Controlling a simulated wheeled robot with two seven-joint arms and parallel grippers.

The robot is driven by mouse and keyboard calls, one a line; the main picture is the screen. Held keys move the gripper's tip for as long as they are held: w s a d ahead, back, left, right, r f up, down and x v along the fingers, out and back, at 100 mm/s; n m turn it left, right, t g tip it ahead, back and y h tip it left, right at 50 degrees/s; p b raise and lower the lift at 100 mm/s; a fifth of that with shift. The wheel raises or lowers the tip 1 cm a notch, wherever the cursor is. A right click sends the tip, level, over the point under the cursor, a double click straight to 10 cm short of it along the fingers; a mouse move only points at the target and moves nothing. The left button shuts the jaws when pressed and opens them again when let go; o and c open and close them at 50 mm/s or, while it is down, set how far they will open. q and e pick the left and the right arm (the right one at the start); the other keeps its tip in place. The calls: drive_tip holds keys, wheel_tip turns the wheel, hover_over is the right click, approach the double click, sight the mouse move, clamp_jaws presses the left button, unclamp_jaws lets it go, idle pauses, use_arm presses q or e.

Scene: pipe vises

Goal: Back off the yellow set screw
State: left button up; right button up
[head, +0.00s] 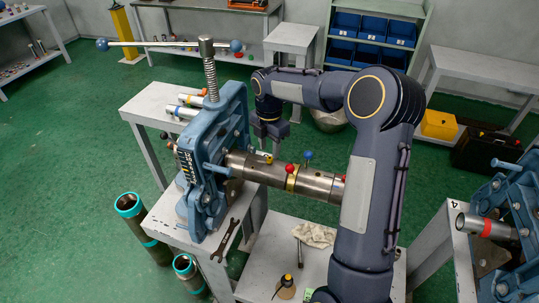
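A steel pipe assembly (318,184) lies across, clamped at its left end in a blue vise (213,135). My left gripper is not in view.
A wrench (225,239) lies on the vise bench. Teal-rimmed pipes (128,205) stand on the floor at left. Another blue vise (505,205) is at right.

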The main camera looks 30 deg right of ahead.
sight(269, 159)
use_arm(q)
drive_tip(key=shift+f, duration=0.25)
use_arm(e)
drive_tip(key=shift+r, duration=1.9)
